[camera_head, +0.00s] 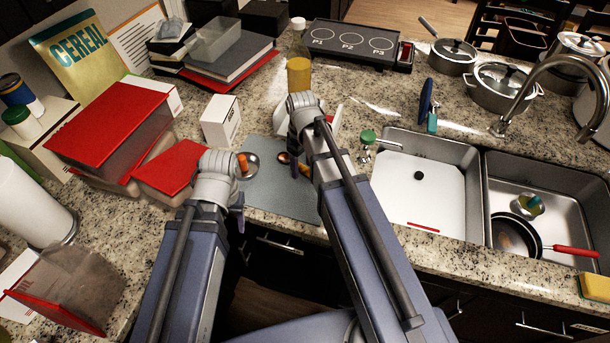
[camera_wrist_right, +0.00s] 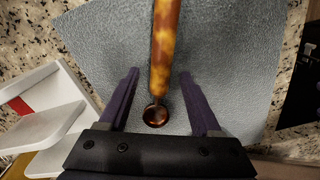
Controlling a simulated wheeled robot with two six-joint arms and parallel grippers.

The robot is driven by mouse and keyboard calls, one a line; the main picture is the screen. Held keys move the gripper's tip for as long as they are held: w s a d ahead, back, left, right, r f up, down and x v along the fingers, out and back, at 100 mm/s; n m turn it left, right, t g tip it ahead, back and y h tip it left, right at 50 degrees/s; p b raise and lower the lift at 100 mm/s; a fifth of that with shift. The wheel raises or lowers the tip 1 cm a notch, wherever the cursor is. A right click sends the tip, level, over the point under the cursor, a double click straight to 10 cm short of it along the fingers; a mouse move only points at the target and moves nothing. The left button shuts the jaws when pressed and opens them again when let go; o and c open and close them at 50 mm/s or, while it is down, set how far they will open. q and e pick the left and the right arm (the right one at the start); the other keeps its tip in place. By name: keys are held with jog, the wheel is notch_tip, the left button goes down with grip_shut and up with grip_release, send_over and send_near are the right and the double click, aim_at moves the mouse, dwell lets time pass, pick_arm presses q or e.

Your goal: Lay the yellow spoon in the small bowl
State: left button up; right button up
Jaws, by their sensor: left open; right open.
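The yellow spoon (camera_wrist_right: 163,50), mottled amber and brown, lies on a grey mat in the right wrist view, its dark round end toward my wrist.
An orange object (camera_head: 243,163) shows at the small bowl; I cannot tell whether it is inside. The grey mat (camera_head: 280,200) has bare room at its front. Red-lidded containers (camera_head: 170,168) stand left, a white box (camera_head: 220,121) behind, a yellow cylinder (camera_head: 299,75) further back, and a sink (camera_head: 420,180) right.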

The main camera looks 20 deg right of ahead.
jog(key=shift+r, duration=0.1)
grip_shut()
dwell(0.4)
